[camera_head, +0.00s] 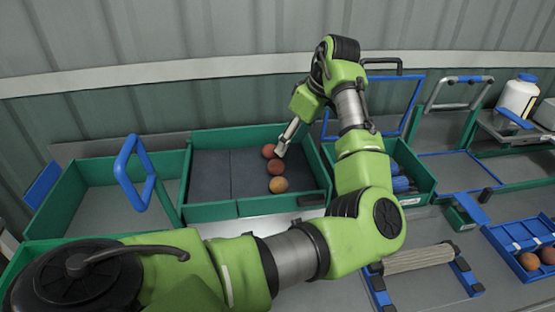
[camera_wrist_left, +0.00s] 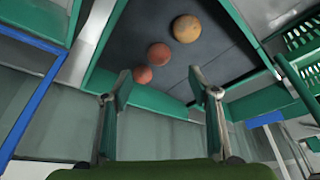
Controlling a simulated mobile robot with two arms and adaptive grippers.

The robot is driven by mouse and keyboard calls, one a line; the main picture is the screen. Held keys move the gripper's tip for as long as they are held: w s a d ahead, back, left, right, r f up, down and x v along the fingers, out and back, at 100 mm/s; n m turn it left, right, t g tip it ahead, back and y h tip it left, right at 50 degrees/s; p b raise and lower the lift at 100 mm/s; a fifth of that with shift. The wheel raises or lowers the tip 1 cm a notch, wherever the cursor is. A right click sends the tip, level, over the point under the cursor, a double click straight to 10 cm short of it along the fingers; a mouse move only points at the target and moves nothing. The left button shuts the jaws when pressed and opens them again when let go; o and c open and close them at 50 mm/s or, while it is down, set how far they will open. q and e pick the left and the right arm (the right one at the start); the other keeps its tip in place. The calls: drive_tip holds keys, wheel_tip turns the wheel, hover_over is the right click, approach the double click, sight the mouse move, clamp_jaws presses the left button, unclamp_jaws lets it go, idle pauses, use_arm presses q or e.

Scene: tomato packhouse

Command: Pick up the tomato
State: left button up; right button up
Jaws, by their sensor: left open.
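Three tomatoes lie in a row on the dark floor of a green-walled tray (camera_head: 210,211). The farthest is a red tomato (camera_head: 269,151), the middle one a darker red tomato (camera_head: 275,168), and the nearest an orange tomato (camera_head: 278,185). My left gripper (camera_head: 282,150) points down beside the farthest tomato. In the left wrist view the open jaws (camera_wrist_left: 160,84) are empty; the red tomato (camera_wrist_left: 143,74) shows between the fingertips, nearer the left finger. The middle tomato (camera_wrist_left: 159,54) and orange tomato (camera_wrist_left: 187,28) lie beyond them. I cannot tell the exact height above the tray.
An empty-looking green bin (camera_head: 80,212) with a blue handle (camera_head: 131,172) stands at left. A green crate (camera_head: 415,190) with blue items adjoins the tray at right. A blue tray (camera_head: 510,245) with tomatoes sits at lower right. A white bottle (camera_head: 517,96) stands at back right.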

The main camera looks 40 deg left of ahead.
use_arm(q)
drive_tip(key=p, duration=0.1)
hover_over(279, 163)
drive_tip(key=d, duration=0.3)
drive_tip(key=f, duration=0.5)
drive_tip(key=shift+s+a+f, duration=0.2)
drive_tip(key=shift+s+f, duration=0.05)
drive_tip(key=shift+s, duration=0.05)
drive_tip(key=shift+w+a+f, duration=0.1)
drive_tip(key=shift+a+f, duration=0.2)
drive_tip(key=shift+f, duration=0.25)
drive_tip(key=shift+a+f+p, duration=0.2)
drive_tip(key=shift+f+p, duration=0.1)
drive_tip(key=shift+p, duration=0.2)
drive_tip(key=p+x, duration=0.1)
drive_tip(key=x, duration=0.2)
drive_tip(key=shift+w+a+f, duration=0.15)
drive_tip(key=shift+w+a, duration=0.05)
drive_tip(key=shift+a, duration=0.1)
drive_tip(key=shift+a+f, duration=0.1)
drive_tip(key=shift+f, duration=0.25)
drive_tip(key=c, duration=0.9)
use_arm(e)
wheel_tip(279, 163, up, 4)
drive_tip(key=shift+s+f, duration=0.15)
drive_tip(key=shift+f, duration=0.1)
